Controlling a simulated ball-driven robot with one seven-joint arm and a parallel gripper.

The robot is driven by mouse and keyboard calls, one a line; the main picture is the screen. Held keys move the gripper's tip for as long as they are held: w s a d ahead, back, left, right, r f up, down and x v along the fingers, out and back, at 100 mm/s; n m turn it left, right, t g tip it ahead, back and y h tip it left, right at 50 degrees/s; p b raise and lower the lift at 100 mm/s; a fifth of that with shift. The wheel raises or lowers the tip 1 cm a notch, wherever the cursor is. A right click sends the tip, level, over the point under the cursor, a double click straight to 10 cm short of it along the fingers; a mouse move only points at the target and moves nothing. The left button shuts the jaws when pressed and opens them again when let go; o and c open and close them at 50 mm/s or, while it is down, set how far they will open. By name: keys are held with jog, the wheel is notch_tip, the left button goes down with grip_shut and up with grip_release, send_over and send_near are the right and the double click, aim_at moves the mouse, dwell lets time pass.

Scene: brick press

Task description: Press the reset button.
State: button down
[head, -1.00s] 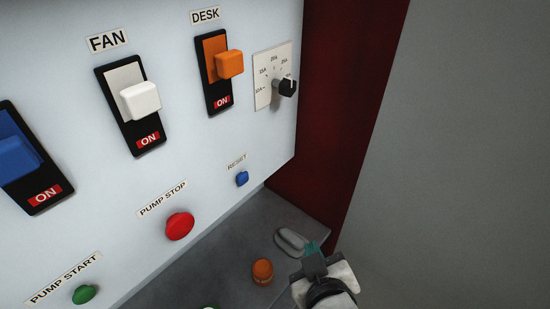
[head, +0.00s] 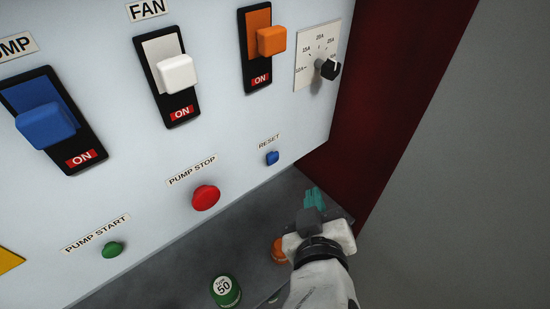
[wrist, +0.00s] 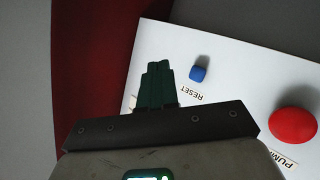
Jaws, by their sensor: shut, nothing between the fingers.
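The reset button (head: 272,158) is a small blue knob on the white panel under a RESET label, right of the red pump stop button. It also shows in the wrist view (wrist: 198,74), to the right of my fingertips. My gripper (head: 314,198) has teal fingers that are shut and empty. In the head view it is below and to the right of the reset button, over the grey ledge. The fingers (wrist: 157,82) show apart from the button in the wrist view.
The red pump stop button (head: 206,198) and green pump start button (head: 112,250) are left of reset. Above are several switches and a dial (head: 328,68). A green cylinder (head: 225,291) and an orange one (head: 279,250) stand on the ledge. A dark red wall (head: 385,110) bounds the right.

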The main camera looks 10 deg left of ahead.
jog(key=w+a+b, duration=0.1)
jog(key=w+a, duration=0.3)
jog(key=a, duration=0.2)
jog(key=shift+w, duration=0.3)
dwell(1.9)
jog(key=shift+w+a, duration=0.25)
jog(key=shift+a, duration=0.05)
jog(key=shift+w+a, duration=0.3)
jog(key=shift+a, duration=0.1)
dwell(0.8)
jog(key=shift+s+d, duration=0.1)
jog(key=shift+d, duration=0.05)
dwell(0.3)
jog(key=shift+s+d, duration=0.5)
jog(key=shift+d, duration=0.1)
jog(key=shift+p, duration=0.3)
jog(key=shift+s+d+p, duration=0.3)
jog(key=shift+s+d, duration=0.45)
jog(key=shift+d, duration=0.25)
jog(key=shift+s+d+p, duration=0.25)
jog(key=shift+s+d, duration=0.5)
jog(key=shift+d, duration=0.25)
